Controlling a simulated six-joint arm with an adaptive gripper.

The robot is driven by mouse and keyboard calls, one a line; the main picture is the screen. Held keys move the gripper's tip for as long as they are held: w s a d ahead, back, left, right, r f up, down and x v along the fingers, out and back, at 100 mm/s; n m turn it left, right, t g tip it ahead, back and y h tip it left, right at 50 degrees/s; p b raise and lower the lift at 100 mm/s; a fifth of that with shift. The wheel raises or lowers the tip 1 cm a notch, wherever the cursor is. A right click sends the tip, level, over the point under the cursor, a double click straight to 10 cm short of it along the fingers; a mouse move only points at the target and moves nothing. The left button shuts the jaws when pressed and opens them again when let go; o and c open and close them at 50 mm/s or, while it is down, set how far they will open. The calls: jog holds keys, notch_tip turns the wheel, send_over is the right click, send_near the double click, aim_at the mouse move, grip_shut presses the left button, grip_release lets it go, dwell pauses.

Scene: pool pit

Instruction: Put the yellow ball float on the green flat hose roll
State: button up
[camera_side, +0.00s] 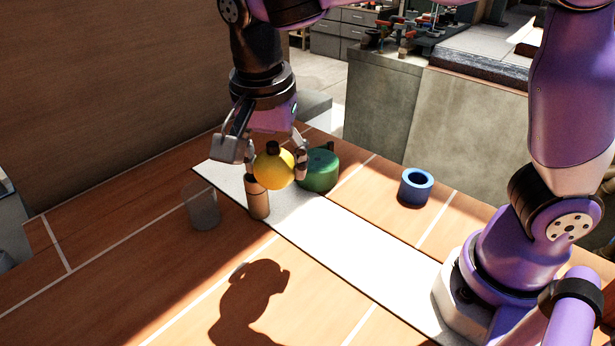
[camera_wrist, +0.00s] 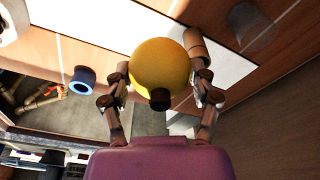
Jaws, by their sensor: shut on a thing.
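The yellow ball float (camera_side: 273,170) has a dark stub on top and is held between the fingers of my gripper (camera_side: 275,163). It also fills the middle of the wrist view (camera_wrist: 160,66), with a finger on each side. In the side view the ball appears raised above the table. The green flat hose roll (camera_side: 320,172) lies on the table just behind and right of the ball in that view, partly covered by a finger. I cannot make out the green roll in the wrist view, where the ball and gripper block part of the table.
A brown cylinder (camera_side: 258,200) stands close below the ball in the side view. A translucent grey cup (camera_side: 202,208) is left of it. A blue ring (camera_side: 416,187) lies on the right. A white strip (camera_side: 345,236) crosses the wooden table; its nearer right part is clear.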

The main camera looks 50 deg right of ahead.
jog(key=w+d+r+m+g, duration=0.15)
jog(key=w+d+m, duration=0.25)
jog(key=d+m, duration=0.4)
send_over(325, 154)
jog(key=a, duration=0.1)
jog(key=shift+n+t, duration=0.25)
jog(key=shift+n, duration=0.05)
notch_tip(325, 154, down, 6)
jog(key=shift+s+a+f, duration=0.15)
jog(key=shift+d+f, duration=0.15)
jog(key=shift+d, duration=0.15)
jog(key=shift+d+f, duration=0.1)
jog(key=shift+f, duration=1.95)
jog(key=shift+f, duration=0.1)
jog(key=o, duration=0.8)
jog(key=shift+o, duration=0.2)
